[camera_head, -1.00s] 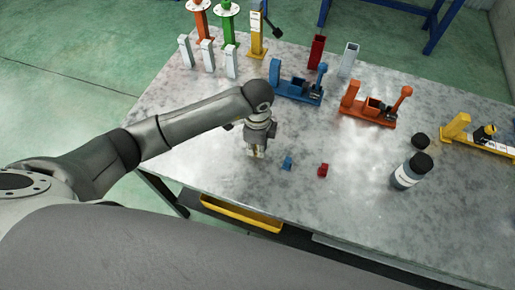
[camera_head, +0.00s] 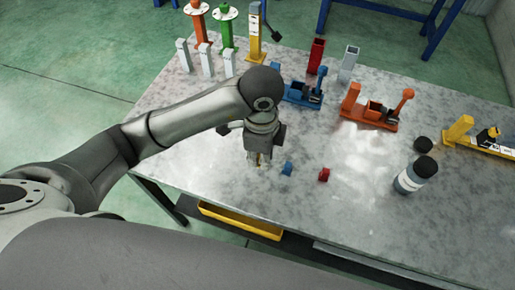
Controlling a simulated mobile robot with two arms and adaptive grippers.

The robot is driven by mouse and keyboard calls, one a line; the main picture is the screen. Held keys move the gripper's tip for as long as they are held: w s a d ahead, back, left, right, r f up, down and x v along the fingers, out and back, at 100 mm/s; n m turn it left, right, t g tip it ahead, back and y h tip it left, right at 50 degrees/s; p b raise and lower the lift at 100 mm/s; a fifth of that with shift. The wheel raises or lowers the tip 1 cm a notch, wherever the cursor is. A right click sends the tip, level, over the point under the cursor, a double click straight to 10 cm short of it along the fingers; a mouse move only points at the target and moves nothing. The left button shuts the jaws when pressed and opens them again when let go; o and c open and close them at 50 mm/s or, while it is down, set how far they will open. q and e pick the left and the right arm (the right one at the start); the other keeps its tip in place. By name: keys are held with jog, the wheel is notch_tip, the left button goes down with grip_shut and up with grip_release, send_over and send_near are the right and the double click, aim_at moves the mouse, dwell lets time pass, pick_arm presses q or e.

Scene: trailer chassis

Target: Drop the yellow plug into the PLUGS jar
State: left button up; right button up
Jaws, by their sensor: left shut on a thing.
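My left gripper (camera_head: 259,161) points down over the table near its front edge. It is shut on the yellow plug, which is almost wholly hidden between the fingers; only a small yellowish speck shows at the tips. The jar (camera_head: 408,181) stands at the right of the table, well to the right of my gripper. It is grey-blue with a pale label, too small to read, and a dark top. A round black piece (camera_head: 423,144) lies just behind it. My right gripper is not in view.
A blue piece (camera_head: 288,168) and a red piece (camera_head: 324,174) lie just right of my gripper. Blue (camera_head: 302,96), orange (camera_head: 371,115) and yellow (camera_head: 480,138) fixtures stand behind. The metal table (camera_head: 350,215) is clear at the front. A yellow tray (camera_head: 240,221) sits under the edge.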

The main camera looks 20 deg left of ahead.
pick_arm(q)
jog(key=s+d+r+p, duration=0.2)
jog(key=s+r+p, duration=0.1)
jog(key=s, duration=0.3)
jog(key=shift+s+d+p, duration=0.15)
jog(key=shift+d+p, duration=0.25)
jog(key=shift+p, duration=0.3)
